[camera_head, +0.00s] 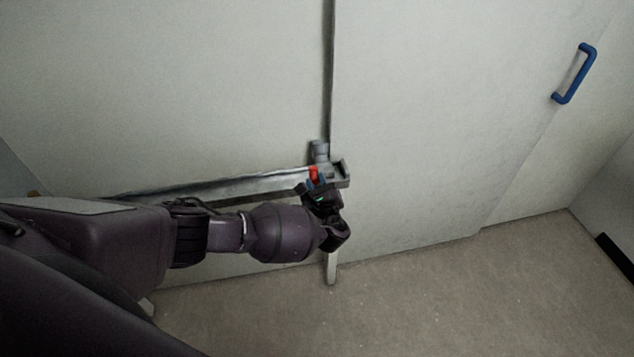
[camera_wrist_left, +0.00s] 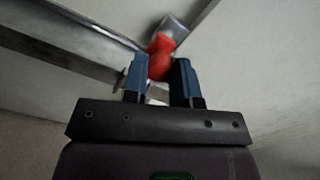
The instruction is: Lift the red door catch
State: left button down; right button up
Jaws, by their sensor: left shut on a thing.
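The red door catch (camera_head: 314,173) sits at the right end of a grey metal bar (camera_head: 230,186) that runs across the pale door. My left gripper (camera_head: 317,184) reaches it from below and is shut on it. In the left wrist view the red catch (camera_wrist_left: 160,58) is between the two blue fingertips (camera_wrist_left: 160,78), with its upper part showing beyond them. A grey cylindrical piece (camera_wrist_left: 174,28) is just past the catch. My right gripper is not in view.
A dark vertical seam (camera_head: 328,70) parts the two pale panels above the catch. A blue handle (camera_head: 575,73) is on the right panel. A pale post (camera_head: 331,268) stands below my gripper. The beige floor (camera_head: 430,300) is clear at the front right.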

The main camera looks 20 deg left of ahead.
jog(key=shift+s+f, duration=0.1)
pick_arm(q)
jog(key=c, duration=1.3)
grip_release()
jog(key=o, duration=0.4)
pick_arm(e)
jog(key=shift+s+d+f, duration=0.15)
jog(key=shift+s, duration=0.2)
pick_arm(q)
jog(key=shift+s+d, duration=0.1)
jog(key=shift+s, duration=0.1)
jog(key=p+v, duration=0.1)
jog(key=v, duration=0.9)
jog(key=shift+s+d+f, duration=0.1)
jog(key=shift+s, duration=0.05)
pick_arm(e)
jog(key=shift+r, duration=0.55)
